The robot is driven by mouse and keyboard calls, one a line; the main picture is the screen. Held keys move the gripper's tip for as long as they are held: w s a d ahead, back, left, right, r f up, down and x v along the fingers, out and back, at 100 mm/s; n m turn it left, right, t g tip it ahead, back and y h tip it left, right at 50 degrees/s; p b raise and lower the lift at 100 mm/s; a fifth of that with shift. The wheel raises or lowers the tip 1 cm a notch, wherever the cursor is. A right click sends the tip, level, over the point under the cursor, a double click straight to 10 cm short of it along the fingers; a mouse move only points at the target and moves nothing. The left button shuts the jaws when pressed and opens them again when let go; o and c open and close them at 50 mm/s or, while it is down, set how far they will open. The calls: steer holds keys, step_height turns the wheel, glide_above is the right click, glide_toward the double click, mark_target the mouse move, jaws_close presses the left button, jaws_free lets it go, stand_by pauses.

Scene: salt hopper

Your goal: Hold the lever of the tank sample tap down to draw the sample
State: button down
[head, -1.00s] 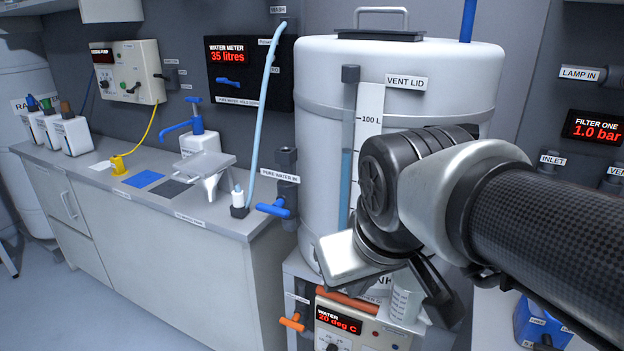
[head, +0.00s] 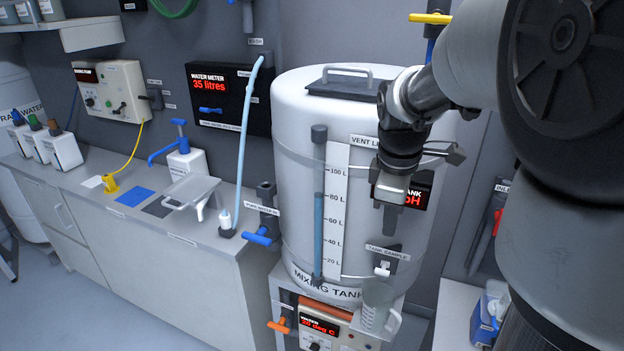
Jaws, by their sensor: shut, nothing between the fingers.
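The tank sample tap (head: 383,268) is on the lower right front of the white mixing tank (head: 295,245), under a "TANK SAMPLE" label. Its small pale lever points outward; its exact angle is too small to tell. A clear jug (head: 376,308) with a handle stands below the tap; I cannot tell whether it holds liquid. My gripper (head: 391,220) is shut and empty. It points down in front of the tank, above the tap and apart from it. It partly hides a red-lit tank pH display (head: 417,197) behind it.
A water heater box (head: 320,325) with an orange-handled valve (head: 279,326) sits below the tank. A blue-handled pure water valve (head: 260,237) stands out at the tank's left. A counter with several items lies at left. A blue-and-white container (head: 488,318) is at lower right.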

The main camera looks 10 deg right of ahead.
mark_target(382, 270)
steer(key=shift+f, duration=0.15)
steer(key=f, duration=0.4)
steer(key=w+d+f, duration=0.1)
steer(key=f, duration=0.4)
steer(key=w+f, duration=0.1)
steer(key=f, duration=0.3)
steer(key=shift+w+d+f, duration=0.1)
steer(key=shift+d+f, duration=0.1)
steer(key=shift+f, duration=0.1)
steer(key=shift+b, duration=0.35)
